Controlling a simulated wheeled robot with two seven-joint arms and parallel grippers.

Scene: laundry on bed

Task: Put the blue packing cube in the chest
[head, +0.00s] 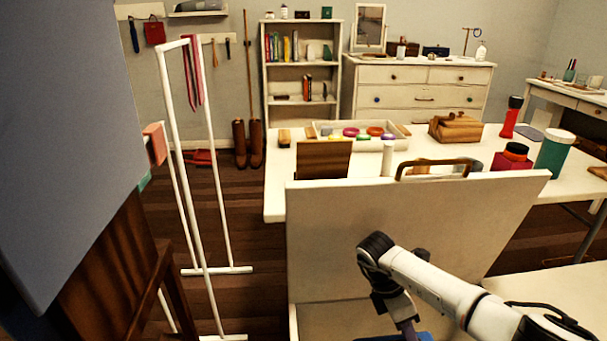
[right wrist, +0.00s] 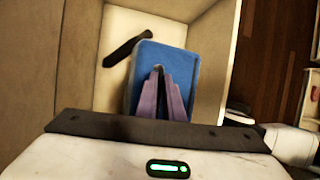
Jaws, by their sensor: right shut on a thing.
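My right gripper (right wrist: 162,92) is shut on the blue packing cube (right wrist: 185,62). In the head view only a sliver of the cube (head: 424,337) shows at the bottom edge, below my right gripper (head: 408,326). The cream chest (head: 318,322) stands in front of me with its lid (head: 330,230) raised. In the right wrist view the cube is between the chest's cream walls (right wrist: 212,50), over a pale floor. I cannot tell whether the cube touches that floor. A dark elongated piece (right wrist: 125,47) shows beside the cube. My left gripper is out of view.
Behind the lid is a white table (head: 275,190) with a tray (head: 350,143), a wooden box (head: 455,127), a green cup (head: 555,155) and other items. A white clothes rack (head: 188,180) stands to the left. A large grey panel (head: 60,130) fills the near left.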

